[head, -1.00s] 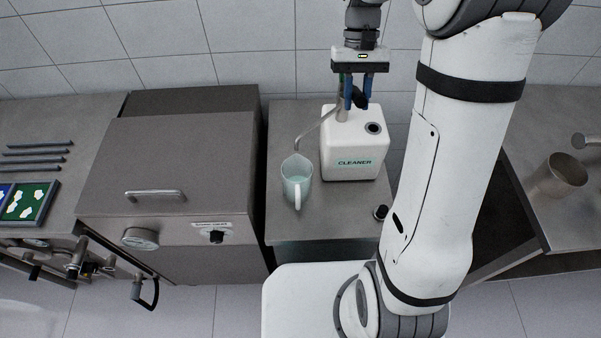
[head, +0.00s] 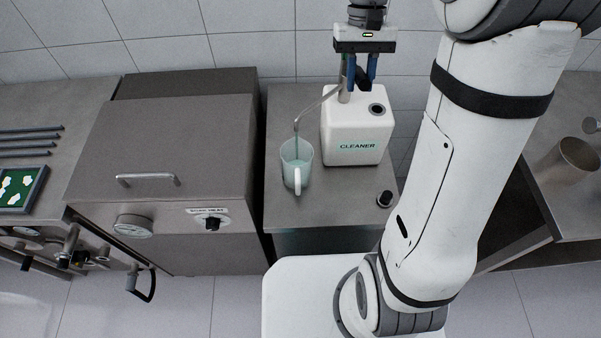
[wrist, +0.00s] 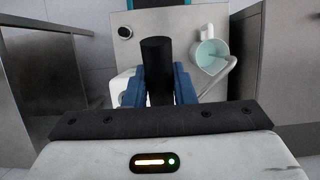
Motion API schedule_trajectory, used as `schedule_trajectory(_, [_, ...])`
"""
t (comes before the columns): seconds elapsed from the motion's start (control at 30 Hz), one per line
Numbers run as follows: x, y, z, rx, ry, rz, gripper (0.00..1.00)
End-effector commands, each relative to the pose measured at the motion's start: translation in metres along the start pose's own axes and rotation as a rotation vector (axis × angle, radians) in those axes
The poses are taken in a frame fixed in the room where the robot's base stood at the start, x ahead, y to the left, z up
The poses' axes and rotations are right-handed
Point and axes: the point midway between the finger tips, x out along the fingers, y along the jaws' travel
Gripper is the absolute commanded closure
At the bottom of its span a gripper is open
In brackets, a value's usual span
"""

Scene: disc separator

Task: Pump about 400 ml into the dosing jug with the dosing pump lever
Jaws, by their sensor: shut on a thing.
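The dosing jug (head: 297,171) stands upright on the steel counter, with its handle toward me. Pale green liquid shows inside it in the wrist view (wrist: 208,57), but I cannot read the level. The white cleaner canister (head: 355,135) stands right of the jug. Its pump spout (head: 312,112) reaches left and ends over the jug. My gripper (head: 362,76) is above the canister, shut on the black pump lever (head: 364,80). In the wrist view the lever (wrist: 157,70) stands between the blue fingers. The fingers hide part of it.
A large steel machine (head: 165,150) with a handle stands left of the counter. A black knob (head: 384,199) is at the counter's front right. A steel beaker (head: 572,162) stands on the right counter. The counter in front of the jug is clear.

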Motion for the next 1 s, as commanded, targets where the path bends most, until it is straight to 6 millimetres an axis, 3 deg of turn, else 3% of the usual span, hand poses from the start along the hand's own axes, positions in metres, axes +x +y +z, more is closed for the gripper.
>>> schedule_trajectory(0.03, [0.013, 0.0, -0.002, 0.0, 0.027, 0.0, 1.0])
schedule_trajectory(0.3, [0.02, 0.0, -0.001, 0.0, 0.09, 0.001, 1.0])
schedule_trajectory(0.73, [0.06, 0.0, -0.011, 0.0, 0.308, 0.0, 1.0])
schedule_trajectory(1.0, [0.063, 0.0, -0.01, 0.0, 0.368, 0.001, 1.0])
